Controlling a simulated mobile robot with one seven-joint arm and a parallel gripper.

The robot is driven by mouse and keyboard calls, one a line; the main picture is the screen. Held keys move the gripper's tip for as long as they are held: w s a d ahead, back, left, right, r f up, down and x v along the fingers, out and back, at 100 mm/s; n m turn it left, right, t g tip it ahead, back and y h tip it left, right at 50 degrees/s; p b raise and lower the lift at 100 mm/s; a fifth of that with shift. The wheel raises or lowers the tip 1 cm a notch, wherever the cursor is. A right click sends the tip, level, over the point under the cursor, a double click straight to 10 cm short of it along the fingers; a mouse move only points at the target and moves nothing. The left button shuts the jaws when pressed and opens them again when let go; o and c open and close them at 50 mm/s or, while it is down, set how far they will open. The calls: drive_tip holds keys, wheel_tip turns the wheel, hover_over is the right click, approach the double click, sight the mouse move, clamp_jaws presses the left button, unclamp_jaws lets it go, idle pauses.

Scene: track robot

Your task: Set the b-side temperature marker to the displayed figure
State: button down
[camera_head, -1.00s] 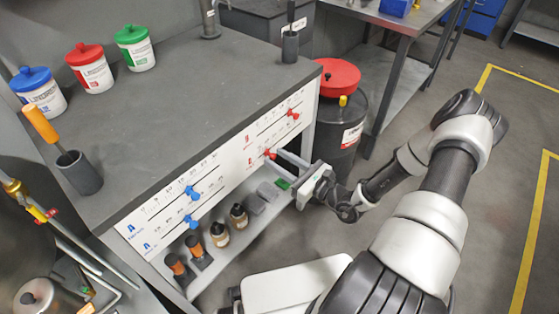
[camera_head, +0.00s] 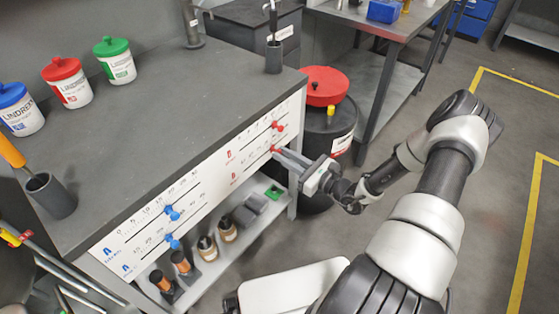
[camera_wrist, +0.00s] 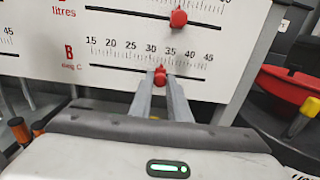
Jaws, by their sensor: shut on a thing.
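The red lower B marker, on the "B deg C" scale, shows in the wrist view (camera_wrist: 160,77) a little right of 30, between 30 and 35. It also shows in the head view (camera_head: 275,149). My gripper (camera_wrist: 161,84) is shut on this marker, one finger on each side; its fingertips reach the panel in the head view (camera_head: 281,153). The red upper B marker, on the litres scale (camera_wrist: 179,18), stands above and slightly right of it. No display with a target figure is readable in these views.
Two blue A-side markers (camera_head: 171,213) sit on the panel's left half. Bottles and blocks stand on the shelf below. A black drum with a red lid (camera_head: 325,86) stands close to the right of the bench. Open floor lies right of my arm.

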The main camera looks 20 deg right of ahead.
drive_tip(key=shift+w+d, duration=0.15)
drive_tip(key=shift+d, duration=0.15)
drive_tip(key=c, duration=1.7)
unclamp_jaws()
drive_tip(key=shift+o, duration=0.2)
drive_tip(key=p+v, duration=0.2)
drive_tip(key=v, duration=1.5)
drive_tip(key=shift+s, duration=0.2)
drive_tip(key=shift+r, duration=0.15)
